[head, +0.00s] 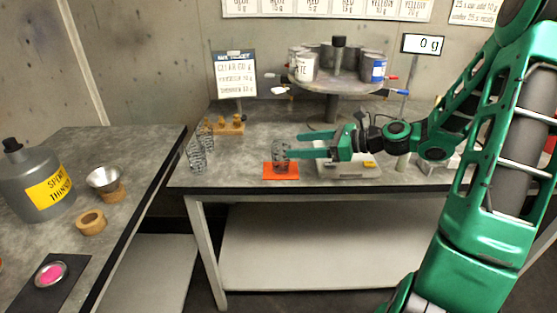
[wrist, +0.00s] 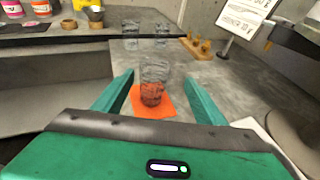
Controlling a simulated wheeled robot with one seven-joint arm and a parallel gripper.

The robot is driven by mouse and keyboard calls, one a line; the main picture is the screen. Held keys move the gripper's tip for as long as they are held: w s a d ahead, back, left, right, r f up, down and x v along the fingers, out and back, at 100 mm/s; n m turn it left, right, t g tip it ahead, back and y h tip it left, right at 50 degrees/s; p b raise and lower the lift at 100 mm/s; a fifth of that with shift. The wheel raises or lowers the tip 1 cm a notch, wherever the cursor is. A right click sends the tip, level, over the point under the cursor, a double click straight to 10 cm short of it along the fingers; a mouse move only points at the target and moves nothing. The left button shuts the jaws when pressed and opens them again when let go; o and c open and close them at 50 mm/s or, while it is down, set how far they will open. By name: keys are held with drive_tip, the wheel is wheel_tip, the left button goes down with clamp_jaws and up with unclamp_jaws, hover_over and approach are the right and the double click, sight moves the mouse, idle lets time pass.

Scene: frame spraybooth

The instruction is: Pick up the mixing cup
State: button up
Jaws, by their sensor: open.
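A clear mixing cup (head: 280,153) with dark markings stands upright on an orange mat (head: 281,173) near the front of the grey bench. My gripper (head: 300,153) reaches in from the right, open, with its green fingers pointing at the cup. In the wrist view the cup (wrist: 152,83) stands on the orange mat (wrist: 168,108), ahead and between the lines of the two open fingers (wrist: 158,98). I cannot tell exactly how far the fingertips reach along the cup.
Other clear cups (head: 196,153) stand left of the mat. Behind are a wooden rack (head: 229,127), a sign (head: 235,75) and a carousel of cans (head: 330,80). A scale (head: 347,168) lies below my gripper. A side table (head: 110,150) holds a grey bottle (head: 38,180).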

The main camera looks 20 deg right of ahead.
sight(286, 146)
drive_tip(key=x, duration=0.5)
drive_tip(key=shift+a, duration=0.15)
drive_tip(key=shift+s+a+x, duration=0.15)
drive_tip(key=shift+x, duration=1.2)
drive_tip(key=shift+s+a+x, duration=0.1)
drive_tip(key=shift+s+x, duration=0.05)
drive_tip(key=shift+x, duration=1.2)
drive_tip(key=c, duration=1.1)
